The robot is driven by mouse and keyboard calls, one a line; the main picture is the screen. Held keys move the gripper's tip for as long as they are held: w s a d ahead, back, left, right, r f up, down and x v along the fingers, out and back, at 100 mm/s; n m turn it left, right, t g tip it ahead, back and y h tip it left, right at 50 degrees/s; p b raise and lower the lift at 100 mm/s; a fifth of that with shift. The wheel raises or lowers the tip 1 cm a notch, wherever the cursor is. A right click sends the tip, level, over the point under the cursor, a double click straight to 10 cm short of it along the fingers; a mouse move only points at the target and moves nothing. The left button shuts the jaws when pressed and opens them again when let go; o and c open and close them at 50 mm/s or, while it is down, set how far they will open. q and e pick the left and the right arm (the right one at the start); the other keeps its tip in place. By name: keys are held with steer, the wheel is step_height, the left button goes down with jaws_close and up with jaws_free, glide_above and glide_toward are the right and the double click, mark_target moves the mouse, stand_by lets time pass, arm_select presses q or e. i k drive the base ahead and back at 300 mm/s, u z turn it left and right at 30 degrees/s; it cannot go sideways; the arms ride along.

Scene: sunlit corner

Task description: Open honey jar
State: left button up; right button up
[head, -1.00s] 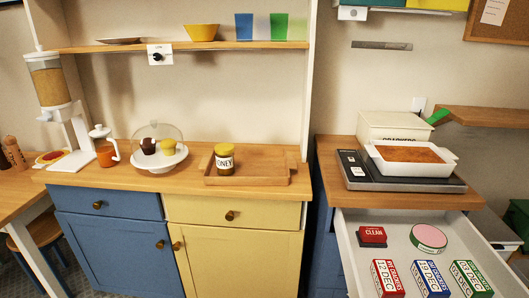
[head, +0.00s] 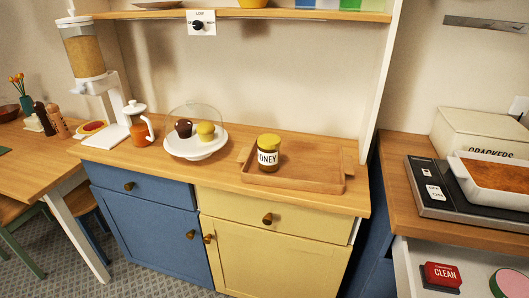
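The honey jar (head: 268,158) stands upright on a wooden tray (head: 310,180) on the counter. Its yellow lid (head: 269,141) sits on top, and a white label with dark letters faces me. Neither of my grippers shows in the head view, so I cannot see whether they are open or shut. Nothing touches the jar except the tray under it.
A domed cake stand (head: 197,146) with two cupcakes and an orange pitcher (head: 139,130) stand left of the tray. A cereal dispenser (head: 88,60) is farther left. A shelf (head: 250,14) hangs above. An open drawer (head: 405,275) juts out at the lower right.

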mark_target(269, 160)
steer(key=u, duration=0.5)
steer(key=k, duration=0.6)
steer(key=u, duration=0.8)
steer(key=i, duration=0.8)
steer(key=z, duration=0.9)
steer(key=i, duration=0.75)
steer(key=z, duration=0.85)
